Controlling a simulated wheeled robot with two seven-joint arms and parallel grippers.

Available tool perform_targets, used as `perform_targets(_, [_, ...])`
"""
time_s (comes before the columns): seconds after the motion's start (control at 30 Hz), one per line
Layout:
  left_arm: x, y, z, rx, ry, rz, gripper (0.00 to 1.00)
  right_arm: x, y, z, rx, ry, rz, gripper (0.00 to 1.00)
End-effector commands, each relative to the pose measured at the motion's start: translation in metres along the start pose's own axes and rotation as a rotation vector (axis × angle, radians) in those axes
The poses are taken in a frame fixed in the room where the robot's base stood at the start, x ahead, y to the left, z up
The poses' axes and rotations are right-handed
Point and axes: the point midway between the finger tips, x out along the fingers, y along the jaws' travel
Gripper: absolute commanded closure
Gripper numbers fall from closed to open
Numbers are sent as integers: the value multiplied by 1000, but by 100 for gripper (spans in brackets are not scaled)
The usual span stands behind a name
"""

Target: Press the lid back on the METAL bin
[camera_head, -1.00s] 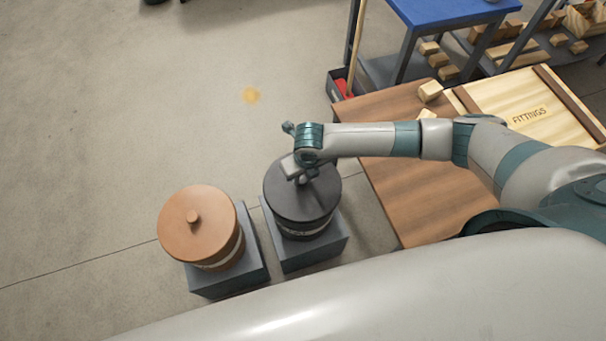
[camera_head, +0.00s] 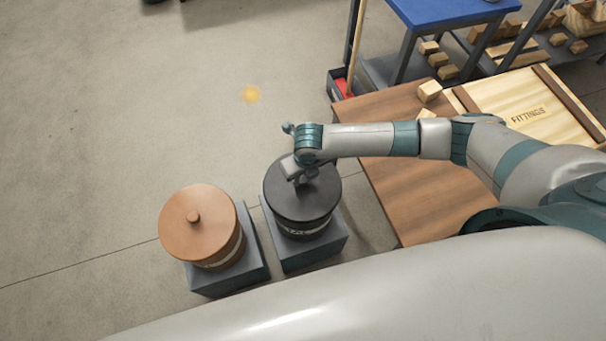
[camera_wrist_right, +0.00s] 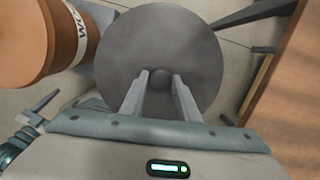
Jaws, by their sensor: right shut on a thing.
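The dark METAL bin (camera_head: 303,228) stands on a grey block, its label partly in view below the rim. Its dark round lid (camera_head: 318,198) lies over the bin's top, and it fills the middle of the right wrist view (camera_wrist_right: 160,40). My right gripper (camera_head: 297,178) is above the lid, shut on the lid's knob (camera_wrist_right: 182,76) between its two fingers. From these views I cannot tell whether the lid is fully seated. My left gripper is not in view.
A copper-coloured bin with its lid on (camera_head: 200,225) stands close on the left, on its own grey block. A wooden table (camera_head: 415,195) with a FITTINGS crate (camera_head: 525,105) is on the right. Open floor lies to the left and behind.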

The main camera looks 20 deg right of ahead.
Motion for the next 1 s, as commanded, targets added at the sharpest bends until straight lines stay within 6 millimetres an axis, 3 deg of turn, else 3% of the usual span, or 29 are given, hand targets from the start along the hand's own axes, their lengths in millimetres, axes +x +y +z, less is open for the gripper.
perform_targets(0.47, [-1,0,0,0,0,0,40,0,0,0,0,-1,0,100])
perform_targets(0.5, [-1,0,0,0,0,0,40,0,0,0,0,-1,0,67])
perform_targets(0.57, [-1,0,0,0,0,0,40,0,0,0,0,-1,0,52])
perform_targets(0.77, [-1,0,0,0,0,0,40,0,0,0,0,0,0,50])
perform_targets(0.8, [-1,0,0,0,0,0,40,0,0,0,0,0,-1,47])
perform_targets(0.87, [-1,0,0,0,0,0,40,0,0,0,0,0,-1,33])
perform_targets(1.0, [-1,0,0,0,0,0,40,0,0,0,0,0,-1,31])
